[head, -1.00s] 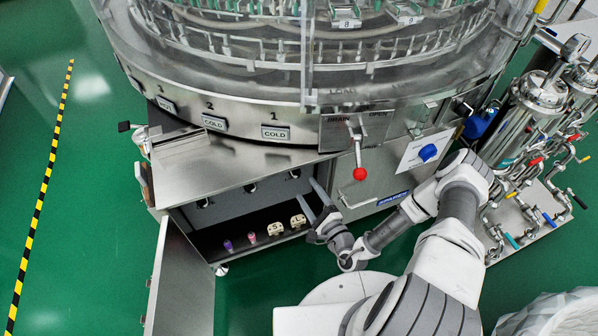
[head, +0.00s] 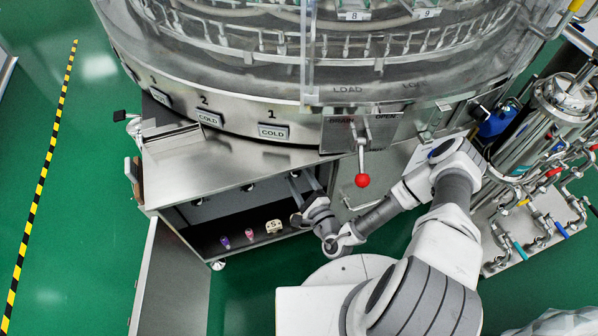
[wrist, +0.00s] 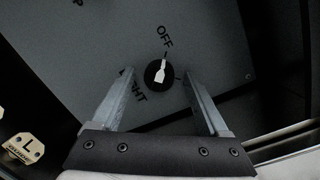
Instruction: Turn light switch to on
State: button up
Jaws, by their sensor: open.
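The light switch (wrist: 159,72) is a round black knob with a white pointer on a dark grey panel (wrist: 215,50). The pointer's narrow end is towards the word OFF. The word LIGHT below it is partly hidden by my left finger. My gripper (wrist: 154,88) is open, with one finger on each side of the knob in the picture. I cannot tell whether the fingers touch the knob or panel. In the head view my gripper (head: 305,180) reaches into the open cabinet under the steel top; the switch is hidden there.
In the head view, small purple (head: 225,242), pink (head: 250,236) and tan (head: 273,227) items sit on the cabinet's floor. The cabinet door (head: 172,280) hangs open. A red-knobbed lever (head: 362,180) stands above my forearm.

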jog(key=shift+w, duration=0.1)
dwell(0.3)
grip_shut()
